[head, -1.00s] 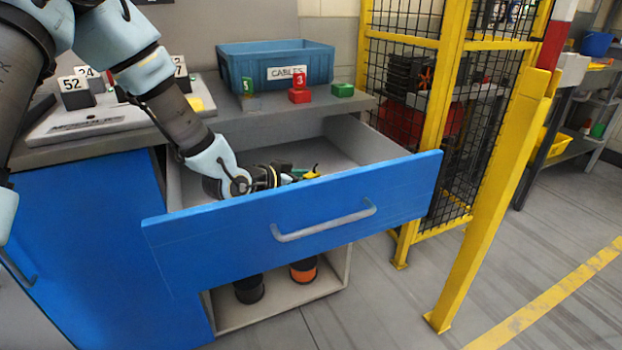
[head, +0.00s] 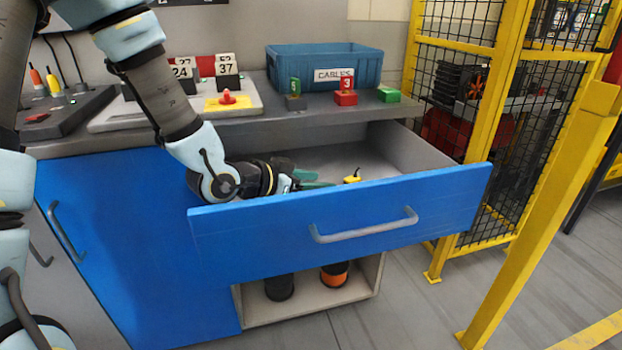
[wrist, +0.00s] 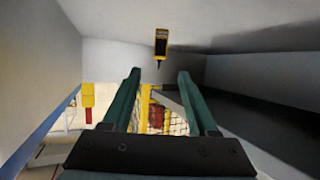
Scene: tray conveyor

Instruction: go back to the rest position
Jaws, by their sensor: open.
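My gripper (head: 318,180) is inside the open blue drawer (head: 350,225), low behind its front panel. Its two green fingers are apart with nothing between them, as the wrist view (wrist: 158,78) also shows. A small yellow and black object (head: 352,176) is in the drawer just beyond the fingertips. In the wrist view the yellow and black object (wrist: 160,42) shows ahead of the gap between the fingers, apart from them. The drawer front hides its lower part in the head view.
A blue CABLES bin (head: 325,68) stands on the counter above, with a dark green block (head: 295,100), a red block (head: 345,97) and a green block (head: 388,94) in front. A red button (head: 227,97) is left. A yellow mesh fence (head: 480,130) and post (head: 545,215) are right.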

